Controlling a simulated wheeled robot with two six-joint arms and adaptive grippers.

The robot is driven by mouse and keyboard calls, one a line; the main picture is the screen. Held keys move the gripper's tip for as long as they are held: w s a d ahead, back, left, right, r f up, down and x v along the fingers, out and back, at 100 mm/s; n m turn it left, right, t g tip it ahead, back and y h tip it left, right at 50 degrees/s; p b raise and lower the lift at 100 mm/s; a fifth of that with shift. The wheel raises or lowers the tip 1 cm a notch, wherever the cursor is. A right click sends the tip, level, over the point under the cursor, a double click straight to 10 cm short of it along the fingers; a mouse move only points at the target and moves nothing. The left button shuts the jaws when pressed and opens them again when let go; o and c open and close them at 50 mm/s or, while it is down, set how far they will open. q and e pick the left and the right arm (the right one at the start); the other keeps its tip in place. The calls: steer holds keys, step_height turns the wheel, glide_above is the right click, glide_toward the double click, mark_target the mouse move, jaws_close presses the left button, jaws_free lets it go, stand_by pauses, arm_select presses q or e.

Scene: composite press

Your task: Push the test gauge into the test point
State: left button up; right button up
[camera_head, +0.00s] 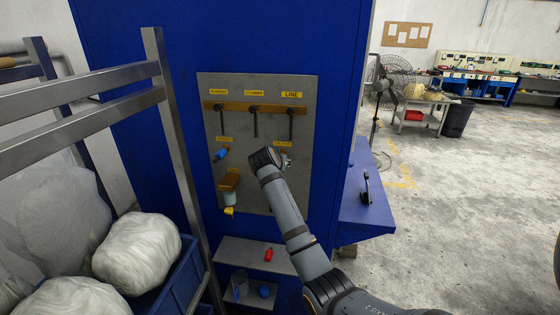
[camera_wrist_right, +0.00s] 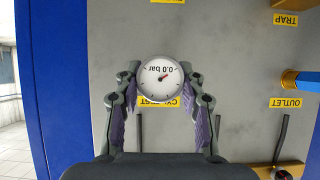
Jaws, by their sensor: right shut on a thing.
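The test gauge (camera_wrist_right: 161,76) is a round white dial with a dark rim, reading 0.0 bar upside down in the right wrist view. My right gripper (camera_wrist_right: 161,90) is shut on it, with a finger on each side. The dial is in front of the grey panel (camera_wrist_right: 230,40) and partly covers a yellow label that seems to read CYL TEST (camera_wrist_right: 165,101). The test point is hidden behind the gauge, so I cannot tell whether they touch. In the head view my right gripper (camera_head: 284,159) is at the panel's right side, mostly hidden by my arm. My left gripper is not in view.
A blue-handled valve (camera_head: 221,154) and a brass fitting with a cup (camera_head: 229,180) stick out on the panel's left. Dark levers (camera_head: 255,121) hang above. A shelf (camera_head: 255,254) with a red item (camera_head: 268,255) is below. A metal rack (camera_head: 175,130) stands left.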

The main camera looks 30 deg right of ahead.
steer(key=shift+r, duration=0.1)
stand_by(0.7)
steer(key=o, duration=1.2)
steer(key=shift+w+d, duration=0.1)
steer(key=v, duration=1.2)
